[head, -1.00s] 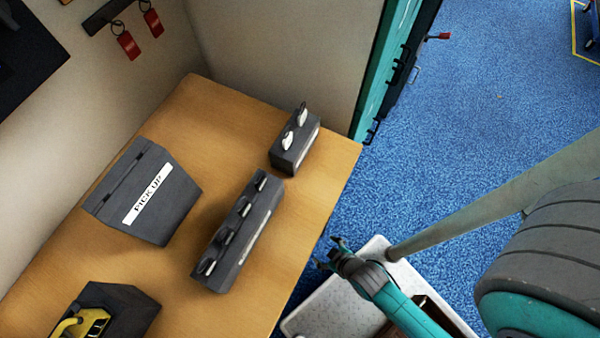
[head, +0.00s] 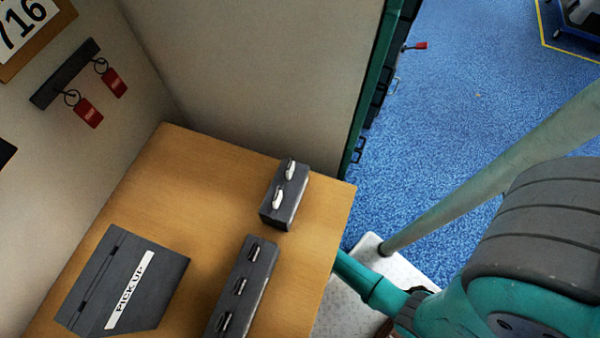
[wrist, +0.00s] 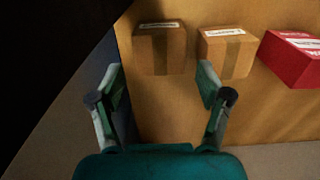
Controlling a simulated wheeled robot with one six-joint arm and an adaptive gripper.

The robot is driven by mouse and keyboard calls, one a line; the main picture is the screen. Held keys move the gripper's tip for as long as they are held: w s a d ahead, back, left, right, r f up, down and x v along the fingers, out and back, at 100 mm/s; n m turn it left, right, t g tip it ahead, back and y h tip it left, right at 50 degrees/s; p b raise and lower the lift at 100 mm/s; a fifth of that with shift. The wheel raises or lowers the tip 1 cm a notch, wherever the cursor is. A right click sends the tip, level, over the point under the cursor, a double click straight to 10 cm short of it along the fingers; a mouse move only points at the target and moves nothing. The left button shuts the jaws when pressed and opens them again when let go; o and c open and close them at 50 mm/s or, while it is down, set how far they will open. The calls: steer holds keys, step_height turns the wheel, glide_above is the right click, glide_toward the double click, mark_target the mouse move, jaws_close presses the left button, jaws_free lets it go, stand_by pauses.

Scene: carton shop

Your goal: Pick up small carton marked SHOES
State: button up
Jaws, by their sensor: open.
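In the wrist view, two small brown cartons stand on a tan surface: a left carton (wrist: 160,55) and a right carton (wrist: 227,56). Each has a tape strip and a white label near its top, too small and blurred to read. I cannot tell which is marked SHOES. My gripper (wrist: 160,90) is open and empty. The left carton lies ahead of the gap between its fingers, apart from them. The right finger overlaps the lower part of the right carton in the picture. My gripper is out of the head view, and neither carton shows there.
A red box (wrist: 293,60) stands right of the cartons. In the head view, a wooden table (head: 200,190) holds a dark PICK UP box (head: 95,285) and dark blocks with clips (head: 285,203) (head: 240,290). Red-tagged keys (head: 88,111) hang on the wall. Blue floor (head: 480,100) is open at right.

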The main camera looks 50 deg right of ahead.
steer(key=shift+f, duration=3.85)
steer(key=c, duration=0.9)
